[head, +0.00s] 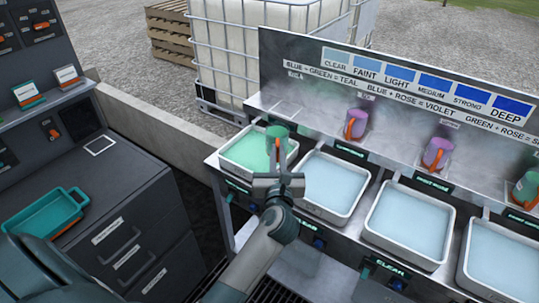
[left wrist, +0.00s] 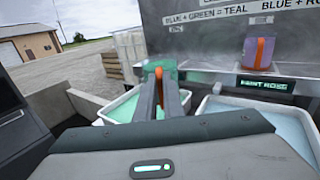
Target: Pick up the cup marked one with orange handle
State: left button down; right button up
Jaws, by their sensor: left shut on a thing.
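A green cup (head: 277,131) with an orange handle is above the leftmost white tray of green liquid (head: 228,165). My left gripper (head: 278,158) is shut on the cup's orange handle. In the left wrist view the green cup (left wrist: 150,66) shows behind the fingers, with its orange handle (left wrist: 159,86) between them. The cup looks roughly upright, and any number on it is not readable. Whether its base touches the liquid is hidden. My right gripper is not in view.
On the back shelf stand a purple cup (head: 356,122), another purple cup (head: 438,153) and a green cup (head: 525,190), with orange handles. A pale blue tray (head: 331,186) adjoins the green one, with more to the right. A teal bin (head: 42,217) sits on the left cabinet.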

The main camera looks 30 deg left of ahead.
pick_arm(q)
jog(key=shift+s+d+r, duration=0.1)
jog(key=shift+d+r, duration=0.1)
jog(key=shift+d, duration=0.1)
dwell(0.4)
jog(key=s+d+m+t+h, duration=0.1)
jog(key=s+d+m+h, duration=0.2)
jog(key=s, duration=0.6)
jog(key=s+d+m+t+h+b, duration=0.1)
jog(key=s+d+m+h, duration=0.1)
jog(key=s+d+h, duration=0.3)
jog(key=s+d, duration=0.2)
jog(key=s, duration=0.2)
jog(key=shift+f+m+h, duration=0.25)
jog(key=shift+m+h, duration=0.15)
jog(key=shift+s, duration=0.1)
